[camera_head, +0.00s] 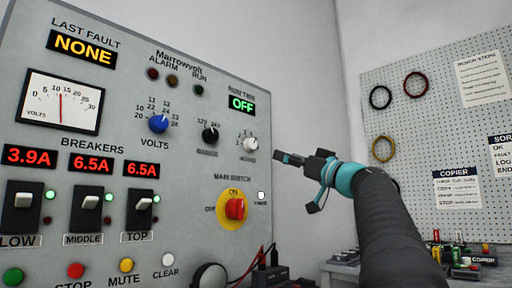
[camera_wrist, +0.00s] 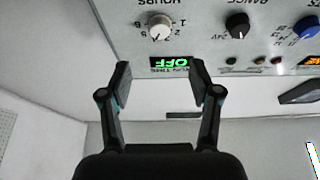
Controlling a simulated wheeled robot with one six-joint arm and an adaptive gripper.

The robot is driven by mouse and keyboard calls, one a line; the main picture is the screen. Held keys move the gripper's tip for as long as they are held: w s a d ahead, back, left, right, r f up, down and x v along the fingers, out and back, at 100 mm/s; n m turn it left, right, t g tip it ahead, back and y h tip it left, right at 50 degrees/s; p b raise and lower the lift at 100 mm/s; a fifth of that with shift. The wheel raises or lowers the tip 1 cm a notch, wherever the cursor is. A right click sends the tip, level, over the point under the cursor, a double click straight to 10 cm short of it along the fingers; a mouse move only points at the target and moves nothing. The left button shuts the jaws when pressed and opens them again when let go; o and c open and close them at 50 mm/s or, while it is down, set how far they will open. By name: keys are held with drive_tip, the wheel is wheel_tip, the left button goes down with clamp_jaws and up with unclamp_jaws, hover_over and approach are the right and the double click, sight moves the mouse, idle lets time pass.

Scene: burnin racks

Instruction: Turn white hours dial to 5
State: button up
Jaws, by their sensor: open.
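The white hours dial (camera_head: 250,144) is a small knob on the grey panel, right of the black range dial. Its numbers are too blurred to read surely in the head view. In the upside-down wrist view the white hours dial (camera_wrist: 159,27) shows near the top with a few digits around it; which one it points to I cannot tell. My gripper (camera_head: 283,157) is to the right of the dial, apart from it. In the wrist view my gripper (camera_wrist: 160,75) is open and empty, its two fingers apart, with the dial beyond the tips.
The black range dial (camera_head: 210,135) and blue volts dial (camera_head: 158,124) sit to the left. A red main switch (camera_head: 235,209) on a yellow plate is below. The green OFF display (camera_head: 242,104) is above. A pegboard (camera_head: 420,120) stands at the right.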

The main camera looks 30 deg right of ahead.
sight(253, 146)
drive_tip(key=p+x, duration=0.6)
drive_tip(key=x, duration=0.6)
drive_tip(key=shift+w+r, duration=0.1)
drive_tip(key=shift+r, duration=0.05)
drive_tip(key=shift+w+a, duration=0.2)
drive_tip(key=shift+w, duration=0.3)
drive_tip(key=c, duration=1.1)
